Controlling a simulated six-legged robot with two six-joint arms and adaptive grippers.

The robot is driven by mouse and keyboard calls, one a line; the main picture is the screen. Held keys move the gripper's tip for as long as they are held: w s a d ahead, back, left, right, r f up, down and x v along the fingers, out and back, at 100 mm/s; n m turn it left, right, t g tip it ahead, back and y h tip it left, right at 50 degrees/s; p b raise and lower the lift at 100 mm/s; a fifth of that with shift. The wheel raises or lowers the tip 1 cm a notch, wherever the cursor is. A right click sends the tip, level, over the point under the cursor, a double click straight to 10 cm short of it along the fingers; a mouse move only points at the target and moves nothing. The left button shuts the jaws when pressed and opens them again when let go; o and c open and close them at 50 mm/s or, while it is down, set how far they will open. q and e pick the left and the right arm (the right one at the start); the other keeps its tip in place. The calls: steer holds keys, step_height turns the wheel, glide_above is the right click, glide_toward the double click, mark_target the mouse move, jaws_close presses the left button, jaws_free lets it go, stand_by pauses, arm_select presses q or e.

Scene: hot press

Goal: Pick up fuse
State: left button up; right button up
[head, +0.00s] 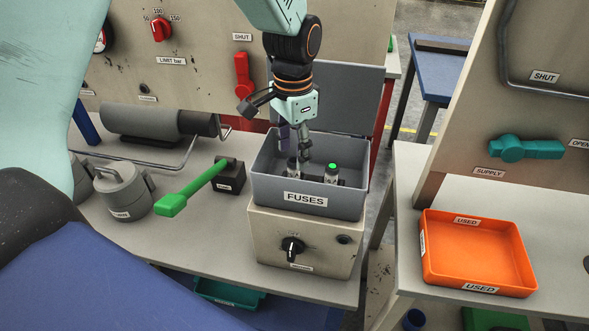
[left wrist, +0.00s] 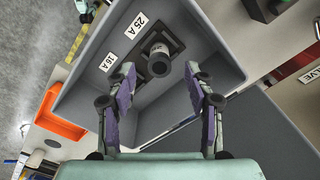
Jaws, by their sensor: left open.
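The grey fuse bin (head: 265,190), labelled FUSES, stands on a beige box. Two small fuses show inside it in the head view: one with a green top (head: 332,173) and one with a dark top (head: 293,170). My left gripper (head: 303,155) points down into the bin, close to the dark-topped fuse. The left wrist view shows the gripper (left wrist: 160,72) with its fingers spread and a fuse (left wrist: 159,62) ahead between the tips; I cannot tell whether they touch it. Labels 25 A and 16 A lie beside that fuse. My right gripper is not in view.
The beige box (head: 300,245) has a black knob. An orange USED tray (head: 475,250) sits on the right table, across a gap. The press panel (head: 200,70) rises behind.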

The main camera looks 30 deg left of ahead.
mark_target(294, 161)
arm_select(q)
step_height(294, 161, down, 4)
steer(key=shift+w+f, duration=0.1)
steer(key=shift+f, duration=0.1)
steer(key=shift+s+r, duration=0.15)
steer(key=shift+s, duration=0.05)
steer(key=shift+c, duration=1)
steer(key=shift+w, duration=0.2)
steer(key=c, duration=0.5)
steer(key=shift+s, duration=0.15)
jaws_close()
